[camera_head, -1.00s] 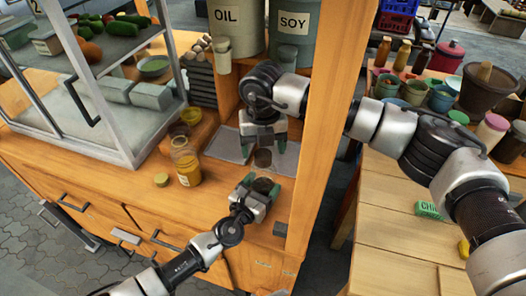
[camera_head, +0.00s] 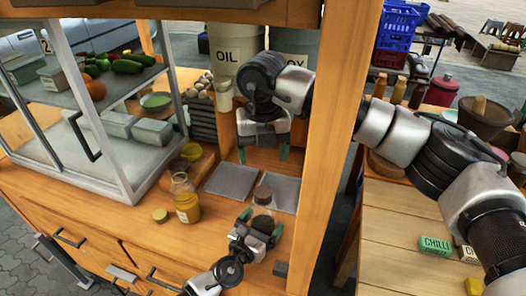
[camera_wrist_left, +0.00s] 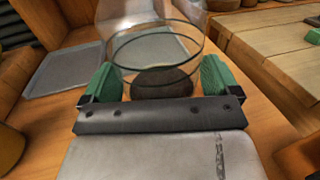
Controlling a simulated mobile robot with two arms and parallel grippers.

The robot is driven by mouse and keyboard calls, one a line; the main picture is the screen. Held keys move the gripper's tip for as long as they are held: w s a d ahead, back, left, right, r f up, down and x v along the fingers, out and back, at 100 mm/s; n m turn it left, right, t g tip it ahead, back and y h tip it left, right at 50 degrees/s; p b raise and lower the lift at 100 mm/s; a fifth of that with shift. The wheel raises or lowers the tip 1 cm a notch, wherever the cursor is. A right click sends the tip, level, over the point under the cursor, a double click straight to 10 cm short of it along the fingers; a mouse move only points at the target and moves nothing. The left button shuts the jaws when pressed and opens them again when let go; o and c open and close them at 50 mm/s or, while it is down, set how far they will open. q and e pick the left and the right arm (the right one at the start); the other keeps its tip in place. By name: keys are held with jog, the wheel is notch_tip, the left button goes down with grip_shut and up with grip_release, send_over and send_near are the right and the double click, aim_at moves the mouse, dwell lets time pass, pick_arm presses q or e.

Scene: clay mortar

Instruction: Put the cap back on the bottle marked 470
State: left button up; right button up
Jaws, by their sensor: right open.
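My right gripper (camera_head: 263,153) is open and empty, above the jar with a clear gap. A second glass bottle (camera_head: 186,200) with yellow contents and no cap stands to the left. A yellowish round cap (camera_head: 160,215) lies beside it. I cannot read 470 on any label.
Two grey trays lie on the counter behind the jar, one of them the left tray (camera_head: 231,181). A glass display case (camera_head: 100,125) stands left. A wooden post (camera_head: 345,130) rises close on the right. OIL (camera_head: 230,52) and SOY containers stand behind.

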pick_arm(q)
jog(key=shift+o, duration=0.7)
jog(key=b+v, duration=0.1)
jog(key=v, duration=1)
jog(key=shift+w, duration=0.1)
